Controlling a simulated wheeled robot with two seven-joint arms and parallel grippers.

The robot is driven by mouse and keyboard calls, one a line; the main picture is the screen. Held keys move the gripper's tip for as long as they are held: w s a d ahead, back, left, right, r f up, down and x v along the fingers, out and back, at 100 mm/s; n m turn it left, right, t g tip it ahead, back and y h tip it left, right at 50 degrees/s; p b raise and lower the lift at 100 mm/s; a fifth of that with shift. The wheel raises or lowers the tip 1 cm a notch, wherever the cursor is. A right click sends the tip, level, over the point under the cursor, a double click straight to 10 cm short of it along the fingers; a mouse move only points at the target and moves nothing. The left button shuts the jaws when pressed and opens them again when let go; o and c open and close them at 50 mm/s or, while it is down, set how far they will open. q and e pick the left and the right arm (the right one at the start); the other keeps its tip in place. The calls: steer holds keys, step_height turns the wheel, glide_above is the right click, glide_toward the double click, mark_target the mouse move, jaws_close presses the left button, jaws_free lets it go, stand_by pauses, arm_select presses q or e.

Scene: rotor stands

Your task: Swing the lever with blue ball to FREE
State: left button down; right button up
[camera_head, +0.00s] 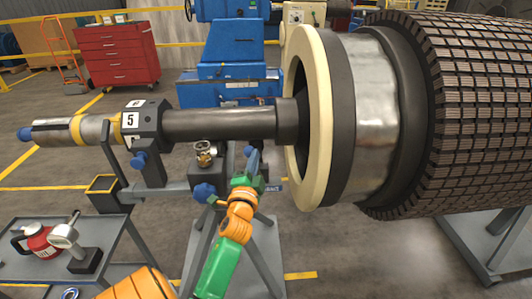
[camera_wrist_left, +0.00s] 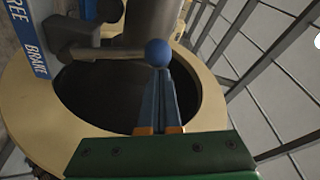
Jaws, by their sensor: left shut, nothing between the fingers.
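The lever's blue ball (camera_wrist_left: 158,52) shows in the left wrist view at the end of a grey lever arm (camera_wrist_left: 110,52). The arm runs left to a dark pivot block. A blue label plate (camera_wrist_left: 28,40) beside it reads FREE towards the top and BRAKE below. My left gripper (camera_wrist_left: 166,74) is shut and empty, its blue fingertips close at the ball; I cannot tell whether they touch. In the head view, my left gripper (camera_head: 254,158) is below the dark shaft, beside a blue ball (camera_head: 248,150) that its fingers partly hide. My right gripper is not in view.
The dark shaft (camera_head: 215,124) and cream ring (camera_head: 308,120) lie close above and right of my gripper. Another blue knob (camera_head: 204,191) is just left. A grey cart (camera_head: 30,265) with a red can (camera_head: 42,241) stands at lower left.

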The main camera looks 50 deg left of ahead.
arm_select(q)
steer(key=shift+s+a+f+n+y+b, duration=0.15)
steer(key=shift+s+a+f+n+b, duration=0.2)
steer(key=shift+n, duration=0.2)
steer(key=shift+s+a+f+n+y+b, duration=0.1)
steer(key=shift+s+a+n+y+b, duration=0.1)
steer(key=shift+s+a+n, duration=0.3)
steer(key=shift+s+a+f+n+b, duration=0.15)
steer(key=shift+s+a+n+b, duration=0.2)
steer(key=shift+n, duration=0.5)
steer(key=shift+s, duration=0.1)
steer(key=shift+d+f, duration=0.1)
steer(key=shift+f, duration=0.05)
